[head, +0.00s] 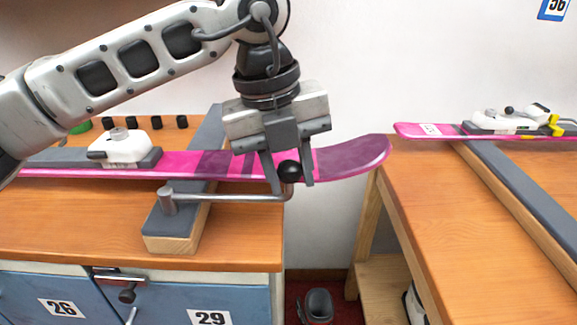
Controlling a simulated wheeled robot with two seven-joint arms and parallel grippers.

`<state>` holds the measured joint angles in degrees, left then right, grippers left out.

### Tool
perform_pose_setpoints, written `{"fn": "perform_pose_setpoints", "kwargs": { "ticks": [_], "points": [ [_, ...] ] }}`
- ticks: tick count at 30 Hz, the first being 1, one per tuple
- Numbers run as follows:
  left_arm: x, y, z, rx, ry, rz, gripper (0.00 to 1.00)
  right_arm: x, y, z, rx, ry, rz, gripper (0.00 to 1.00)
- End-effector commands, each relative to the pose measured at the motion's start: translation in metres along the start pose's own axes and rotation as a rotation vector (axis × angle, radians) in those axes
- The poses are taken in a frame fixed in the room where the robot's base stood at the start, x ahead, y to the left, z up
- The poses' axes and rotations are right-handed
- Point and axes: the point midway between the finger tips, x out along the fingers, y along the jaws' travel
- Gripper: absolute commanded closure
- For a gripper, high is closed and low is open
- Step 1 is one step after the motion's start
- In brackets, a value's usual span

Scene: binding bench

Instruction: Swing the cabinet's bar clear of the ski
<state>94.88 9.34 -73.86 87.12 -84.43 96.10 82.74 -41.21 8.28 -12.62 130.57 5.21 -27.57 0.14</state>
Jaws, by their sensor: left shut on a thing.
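The pink ski (215,164) lies across the left cabinet's wooden top (70,215), its curved tip reaching past the right edge. A grey metal bar (230,198) runs right from a pivot post (167,200) on a grey-topped wooden block (172,226). It appears in front of the ski's near edge, then bends up to a black knob (290,171). The knob overlaps the ski in the picture; I cannot tell the gap between them. My left gripper (291,181) points down from above, its fingers shut on the knob. My right gripper is not in view.
A white binding (125,146) sits on the ski. Below are blue doors numbered 26 and 29 (209,318) and a latch (122,278). A gap separates this cabinet from the right bench (445,225), which carries another pink ski (428,130).

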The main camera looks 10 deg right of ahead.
Motion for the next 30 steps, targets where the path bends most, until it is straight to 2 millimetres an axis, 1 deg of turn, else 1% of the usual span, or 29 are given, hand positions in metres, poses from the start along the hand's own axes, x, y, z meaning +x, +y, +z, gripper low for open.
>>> {"fn": "perform_pose_setpoints", "kwargs": {
  "ticks": [13,14,15,16,25,28,30],
  "points": [
    [-0.001,0.0,-0.004,0.017,0.006,0.0,1.0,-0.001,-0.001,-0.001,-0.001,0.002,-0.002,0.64],
    [-0.001,0.0,-0.004,0.017,0.006,0.0,0.68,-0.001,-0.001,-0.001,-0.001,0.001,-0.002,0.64],
    [-0.001,0.0,-0.004,0.017,0.007,0.0,0.57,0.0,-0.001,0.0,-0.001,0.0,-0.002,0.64],
    [-0.001,0.0,-0.004,0.017,0.007,0.0,0.51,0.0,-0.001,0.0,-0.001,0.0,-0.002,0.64],
    [-0.002,0.0,-0.003,0.013,0.003,0.0,0.51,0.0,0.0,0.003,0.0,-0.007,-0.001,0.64],
    [-0.01,0.0,-0.002,0.012,0.002,-0.001,0.51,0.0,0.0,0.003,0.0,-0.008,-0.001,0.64],
    [-0.02,0.0,-0.002,0.011,0.0,-0.001,0.51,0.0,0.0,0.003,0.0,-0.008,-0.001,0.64]
  ]
}}
